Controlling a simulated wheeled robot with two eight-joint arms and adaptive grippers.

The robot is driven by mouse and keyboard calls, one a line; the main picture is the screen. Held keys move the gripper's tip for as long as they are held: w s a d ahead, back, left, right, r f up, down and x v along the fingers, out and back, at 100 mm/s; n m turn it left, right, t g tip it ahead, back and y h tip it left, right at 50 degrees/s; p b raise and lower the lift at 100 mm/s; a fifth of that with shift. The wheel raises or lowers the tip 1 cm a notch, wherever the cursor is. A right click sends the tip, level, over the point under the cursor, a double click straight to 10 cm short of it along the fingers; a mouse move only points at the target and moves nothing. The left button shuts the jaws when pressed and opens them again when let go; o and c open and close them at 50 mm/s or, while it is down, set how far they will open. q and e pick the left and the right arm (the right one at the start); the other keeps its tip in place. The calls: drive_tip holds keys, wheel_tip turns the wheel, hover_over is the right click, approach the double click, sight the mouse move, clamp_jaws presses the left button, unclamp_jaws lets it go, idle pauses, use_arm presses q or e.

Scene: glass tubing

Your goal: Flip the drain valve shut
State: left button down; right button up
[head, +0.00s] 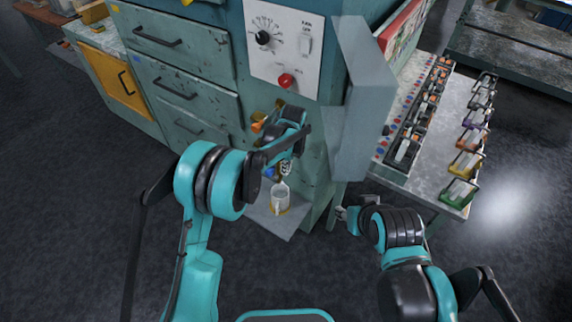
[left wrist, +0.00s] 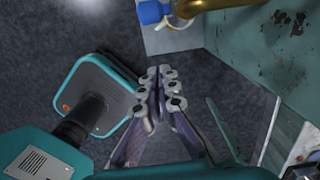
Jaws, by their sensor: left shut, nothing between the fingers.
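The drain valve shows in the left wrist view as a brass pipe (left wrist: 205,6) with a blue-tipped handle (left wrist: 152,12) at the top edge. In the head view, brass (head: 258,122) shows on the cabinet front, and a bit of blue (head: 269,172) shows beside my left gripper, which partly hides the valve. My left gripper (head: 285,168) is shut and empty, in front of the cabinet above a jug. In the left wrist view its fingertips (left wrist: 158,72) are together, apart from the blue handle. My right gripper (head: 342,213) is low by the cabinet corner; its fingers are too small to judge.
The jug (head: 281,199) stands on a low grey shelf (head: 262,220) below my left gripper. A control panel (head: 284,45) with a red button is above. A grey open door (head: 365,110) juts out at right. A side table (head: 418,178) holds several small racks. The dark floor in front is clear.

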use_arm(q)
drive_tip(key=w+a+f+b, duration=0.1)
drive_tip(key=f, duration=0.1)
drive_tip(key=w+a+f+b, duration=0.1)
drive_tip(key=a+f, duration=0.1)
drive_tip(key=shift+w+a+f, duration=0.1)
drive_tip(key=shift+w+a, duration=0.05)
drive_tip(key=shift+a, duration=0.15)
drive_tip(key=shift+w+a+r+g+h, duration=0.2)
drive_tip(key=shift+w+a+g+h, duration=0.2)
drive_tip(key=shift+a+h, duration=0.2)
drive_tip(key=shift+d, duration=0.1)
